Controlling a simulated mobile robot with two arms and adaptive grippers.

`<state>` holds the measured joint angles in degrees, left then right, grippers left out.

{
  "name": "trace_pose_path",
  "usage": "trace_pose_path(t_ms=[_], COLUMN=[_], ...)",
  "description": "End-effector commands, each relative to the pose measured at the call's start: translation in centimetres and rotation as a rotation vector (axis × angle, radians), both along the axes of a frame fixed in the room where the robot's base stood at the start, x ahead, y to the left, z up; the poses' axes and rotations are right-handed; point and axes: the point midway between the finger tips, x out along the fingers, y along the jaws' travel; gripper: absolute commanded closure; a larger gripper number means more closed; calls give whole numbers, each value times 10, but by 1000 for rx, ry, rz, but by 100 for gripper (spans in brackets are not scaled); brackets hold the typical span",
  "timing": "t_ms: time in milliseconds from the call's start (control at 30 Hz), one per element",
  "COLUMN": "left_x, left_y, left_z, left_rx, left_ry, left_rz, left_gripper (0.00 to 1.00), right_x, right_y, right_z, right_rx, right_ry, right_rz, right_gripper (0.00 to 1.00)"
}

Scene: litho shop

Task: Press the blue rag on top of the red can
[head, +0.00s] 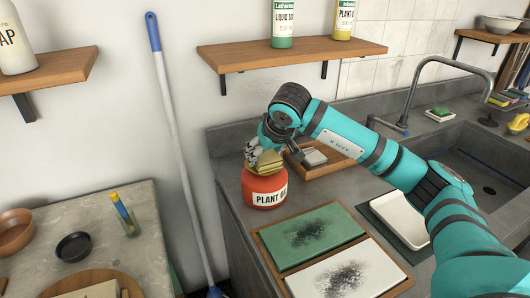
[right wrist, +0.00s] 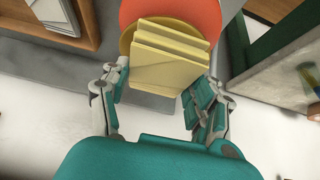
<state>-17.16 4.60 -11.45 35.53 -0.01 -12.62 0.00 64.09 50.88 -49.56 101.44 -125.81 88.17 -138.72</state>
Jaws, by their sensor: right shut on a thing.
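I see no blue rag. My left gripper is out of view.
A green slab (head: 335,223) and a white slab (head: 375,278), both with black smudges, lie in front. A wooden tray (head: 325,176) is behind the can, a white tray (head: 398,216) to the right. The sink (head: 490,165) is far right. A blue-tipped pole (head: 172,110) leans left.

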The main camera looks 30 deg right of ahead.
Motion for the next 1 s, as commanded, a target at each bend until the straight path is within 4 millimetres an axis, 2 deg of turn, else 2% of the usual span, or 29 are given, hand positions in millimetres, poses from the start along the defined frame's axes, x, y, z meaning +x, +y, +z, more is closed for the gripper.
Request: trace_pose_path(t_ms=[267,1000], left_x=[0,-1], left_y=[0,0], left_z=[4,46], left_rx=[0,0], left_ry=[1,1], left_rz=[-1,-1], left_gripper=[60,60], right_x=[0,0], right_y=[0,0], right_z=[4,65], right_rx=[-1,0], right_ry=[3,1], right_rz=[0,0], right_gripper=[64,64])
